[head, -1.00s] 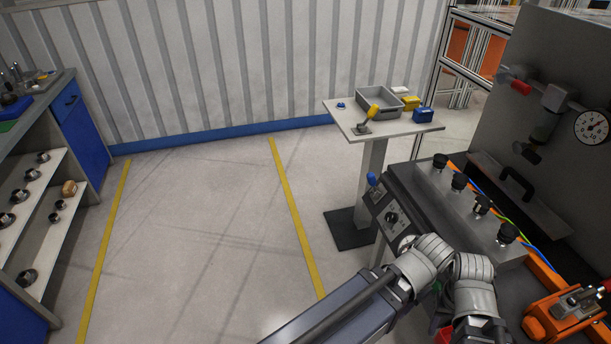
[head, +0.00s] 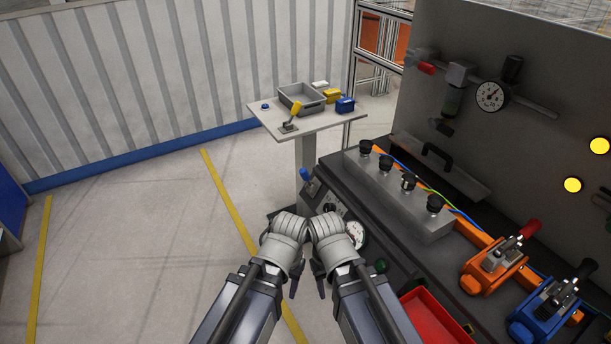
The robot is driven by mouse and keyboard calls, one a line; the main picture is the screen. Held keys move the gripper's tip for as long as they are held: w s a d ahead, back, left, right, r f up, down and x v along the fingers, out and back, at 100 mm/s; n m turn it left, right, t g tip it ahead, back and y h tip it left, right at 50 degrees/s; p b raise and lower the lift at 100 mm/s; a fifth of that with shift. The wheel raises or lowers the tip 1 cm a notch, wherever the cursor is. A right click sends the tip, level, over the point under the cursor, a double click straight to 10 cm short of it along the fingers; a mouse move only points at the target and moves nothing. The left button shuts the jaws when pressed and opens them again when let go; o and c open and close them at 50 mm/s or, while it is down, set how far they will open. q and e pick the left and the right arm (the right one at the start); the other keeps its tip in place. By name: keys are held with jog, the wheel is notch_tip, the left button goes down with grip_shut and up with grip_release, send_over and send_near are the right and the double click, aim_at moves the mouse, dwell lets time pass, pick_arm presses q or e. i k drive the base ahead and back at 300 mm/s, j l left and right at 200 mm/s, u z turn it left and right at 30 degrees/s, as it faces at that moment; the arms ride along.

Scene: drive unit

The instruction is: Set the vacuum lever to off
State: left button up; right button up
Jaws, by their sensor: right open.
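A small blue-tipped lever (head: 305,174) stands at the left end of the machine's front control panel (head: 325,200). A red-handled valve (head: 427,68) is on the pipe on the upright back panel. No label is readable, so I cannot tell which one is the vacuum lever or how it is set. My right gripper (head: 320,286) is open, low in front of the panel and apart from both handles. My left gripper (head: 294,287) is close beside it; its jaws are mostly hidden by my wrist.
A round gauge (head: 356,234) and a green button (head: 380,266) are on the front panel. A red bin (head: 432,322) is below right. Orange (head: 492,262) and blue (head: 548,312) clamps stand on the machine. A side table (head: 335,116) is behind; the floor to the left is clear.

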aim_at(304, 174)
jog(key=i+j+z, duration=0.1)
jog(key=i+j, duration=0.15)
jog(key=i, duration=0.25)
jog(key=i+j+z, duration=0.1)
jog(key=i+j, duration=0.2)
jog(key=i, duration=0.15)
